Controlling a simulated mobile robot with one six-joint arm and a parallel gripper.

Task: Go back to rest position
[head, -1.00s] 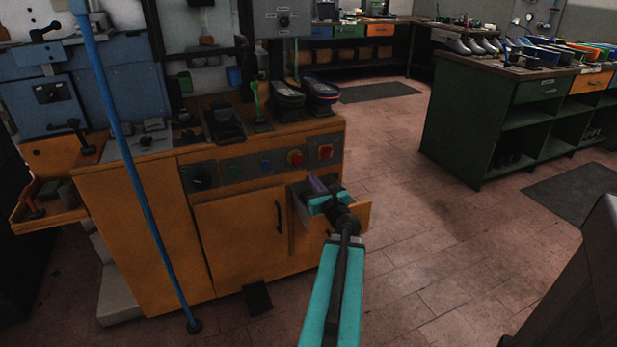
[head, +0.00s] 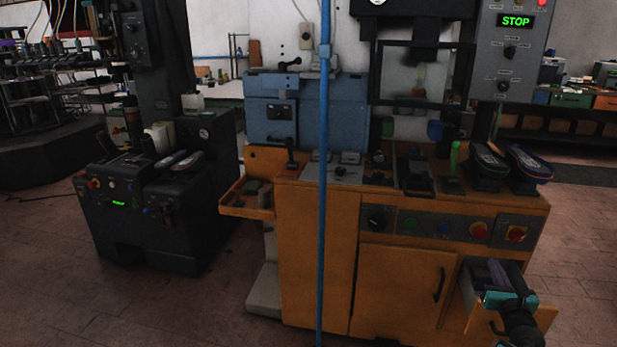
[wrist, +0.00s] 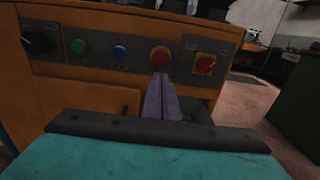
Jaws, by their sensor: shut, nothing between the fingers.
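My gripper (head: 495,270) is at the lower right of the head view, over or in front of the open drawer (head: 472,296) of the orange heel press cabinet (head: 401,290). I cannot tell whether its tips are inside the drawer. In the wrist view its two purple-grey fingers (wrist: 161,85) lie side by side, shut and empty. They point at the cabinet's control panel, just below the red round button (wrist: 160,57). Behind the fingers a dark part of the drawer (wrist: 200,108) shows, partly hidden by my wrist.
A blue pole (head: 323,200) stands before the cabinet. An orange side tray (head: 246,203) sticks out on its left. A black machine (head: 150,215) stands further left. Shoes (head: 528,164) rest on top at the right. The panel above reads STOP (head: 516,21). Floor is clear at right.

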